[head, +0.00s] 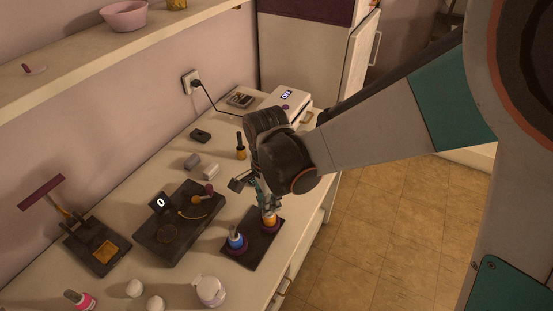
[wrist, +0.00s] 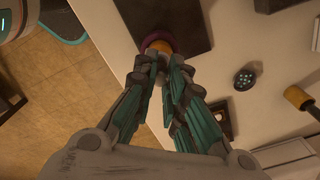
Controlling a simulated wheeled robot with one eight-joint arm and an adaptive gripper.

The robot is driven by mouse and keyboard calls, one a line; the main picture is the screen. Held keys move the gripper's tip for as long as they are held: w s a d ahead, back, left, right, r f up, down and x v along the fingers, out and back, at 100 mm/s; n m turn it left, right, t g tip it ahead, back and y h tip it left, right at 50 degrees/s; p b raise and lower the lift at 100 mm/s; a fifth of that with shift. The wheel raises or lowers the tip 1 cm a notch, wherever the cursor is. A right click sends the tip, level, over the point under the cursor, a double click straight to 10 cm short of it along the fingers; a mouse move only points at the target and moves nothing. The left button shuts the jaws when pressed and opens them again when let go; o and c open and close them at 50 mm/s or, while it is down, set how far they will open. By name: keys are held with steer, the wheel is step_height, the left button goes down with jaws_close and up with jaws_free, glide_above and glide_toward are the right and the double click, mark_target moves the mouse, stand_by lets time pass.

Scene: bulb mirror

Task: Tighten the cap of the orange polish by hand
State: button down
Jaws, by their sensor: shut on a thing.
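The orange polish (head: 268,219) stands in a purple ring on the dark mat (head: 254,250), at its far right part. In the wrist view, the orange polish (wrist: 161,46) shows just beyond my fingertips, with the purple ring (wrist: 157,36) around it. My gripper (head: 268,203) points down over the bottle from above. In the wrist view my gripper (wrist: 155,60) has its fingertips close together, shut on the top of the orange polish. The cap itself is hidden between the fingers. I cannot tell how tightly it sits.
A blue polish (head: 236,241) stands in another ring on the same mat. An amber bottle with a black cap (head: 241,148) stands behind my gripper. A dark tray (head: 180,222) and a pink bottle (head: 82,299) are to the left. The counter's right edge is close.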

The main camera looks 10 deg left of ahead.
steer(key=c, duration=2)
jaws_free()
steer(key=shift+o, duration=0.2)
steer(key=shift+r, duration=0.1)
steer(key=shift+r+p, duration=1.1)
steer(key=shift+r, duration=0.35)
steer(key=o, duration=0.5)
steer(key=c, duration=0.4)
steer(key=shift+c, duration=0.2)
